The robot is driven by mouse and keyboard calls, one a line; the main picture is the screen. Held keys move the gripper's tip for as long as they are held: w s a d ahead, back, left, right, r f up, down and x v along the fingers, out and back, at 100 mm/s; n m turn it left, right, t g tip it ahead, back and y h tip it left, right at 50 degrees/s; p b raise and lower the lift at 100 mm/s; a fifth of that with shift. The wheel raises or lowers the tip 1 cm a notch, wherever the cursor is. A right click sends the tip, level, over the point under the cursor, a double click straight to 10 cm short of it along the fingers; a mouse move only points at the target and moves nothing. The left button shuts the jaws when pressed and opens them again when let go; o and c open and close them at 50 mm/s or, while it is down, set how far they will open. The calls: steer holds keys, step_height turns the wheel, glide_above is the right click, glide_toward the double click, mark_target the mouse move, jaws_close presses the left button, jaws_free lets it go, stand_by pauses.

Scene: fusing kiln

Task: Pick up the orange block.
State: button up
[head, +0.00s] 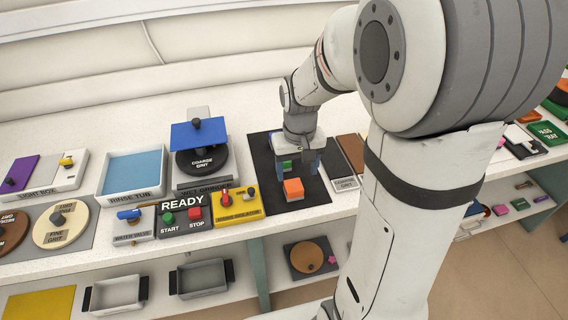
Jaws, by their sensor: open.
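The orange block (293,187) sits near the front of a black mat (312,201), and a grey piece shows beneath its front side. My gripper (299,167) points down over the mat just behind the orange block, with its blue-grey fingers apart. A green block (286,163) shows between or behind the fingers, partly hidden by them. I cannot tell whether any finger touches either block.
Left of the mat stand a yellow panel (251,208) with a red knob, a START/STOP box (172,224) and a coarse grit disc (187,162). A rinse tub (108,172) is further left. A grey labelled plate (343,184) lies right of the mat.

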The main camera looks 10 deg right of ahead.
mark_target(294, 184)
step_height(294, 184, down, 3)
steer(key=shift+w+r, duration=0.15)
steer(key=f, duration=0.2)
steer(key=f+p, duration=0.1)
steer(key=f, duration=0.1)
steer(key=shift+w+a, duration=0.2)
steer(key=shift+w, duration=0.2)
steer(key=shift+f, duration=0.55)
steer(key=shift+c, duration=0.5)
steer(key=c, duration=1.1)
step_height(294, 184, up, 10)
steer(key=shift+r+b, duration=0.1)
steer(key=shift+b, duration=0.3)
